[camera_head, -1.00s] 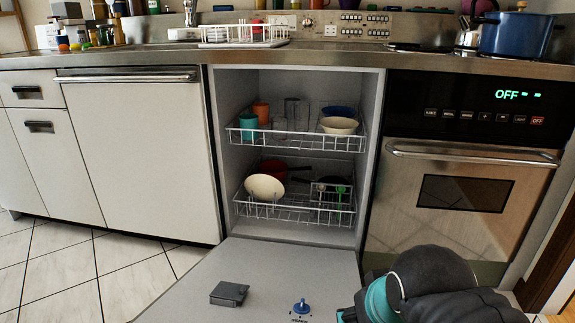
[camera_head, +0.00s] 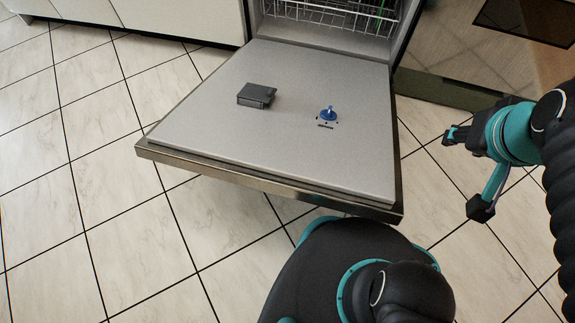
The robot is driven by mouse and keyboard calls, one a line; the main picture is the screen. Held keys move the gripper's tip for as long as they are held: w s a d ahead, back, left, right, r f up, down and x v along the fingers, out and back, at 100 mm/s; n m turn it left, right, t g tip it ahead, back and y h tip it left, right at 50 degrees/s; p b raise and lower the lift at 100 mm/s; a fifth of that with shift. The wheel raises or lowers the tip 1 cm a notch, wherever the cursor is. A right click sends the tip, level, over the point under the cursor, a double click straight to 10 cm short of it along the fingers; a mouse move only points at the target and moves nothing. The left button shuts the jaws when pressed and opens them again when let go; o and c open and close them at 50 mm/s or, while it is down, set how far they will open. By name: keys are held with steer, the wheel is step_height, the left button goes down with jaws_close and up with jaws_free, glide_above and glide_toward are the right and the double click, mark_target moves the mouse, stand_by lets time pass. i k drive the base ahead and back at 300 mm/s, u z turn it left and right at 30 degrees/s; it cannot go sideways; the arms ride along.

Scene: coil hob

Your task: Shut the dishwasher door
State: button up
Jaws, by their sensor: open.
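The dishwasher door (camera_head: 270,165) hangs open, folded down and roughly flat above the tiled floor. Its inner face is up, with a grey dispenser box (camera_head: 256,96) and a blue knob (camera_head: 328,113) on it. The door's outer edge (camera_head: 260,182) faces me. The lower part of the dishwasher cavity shows at the top, with a wire rack (camera_head: 330,14) inside. My gripper (camera_head: 462,172) is to the right of the door, open and empty, with its fingers spread and apart from the door.
Pale tiled floor (camera_head: 80,160) is clear to the left of the door. White cabinet fronts (camera_head: 185,18) stand at the top left. The oven front (camera_head: 480,50) stands at the top right, beyond my gripper. My own base is close to the door's near edge.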

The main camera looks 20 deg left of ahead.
mark_target(350, 164)
steer(key=z, duration=0.4)
steer(key=k, duration=1.15)
steer(key=u, duration=0.65)
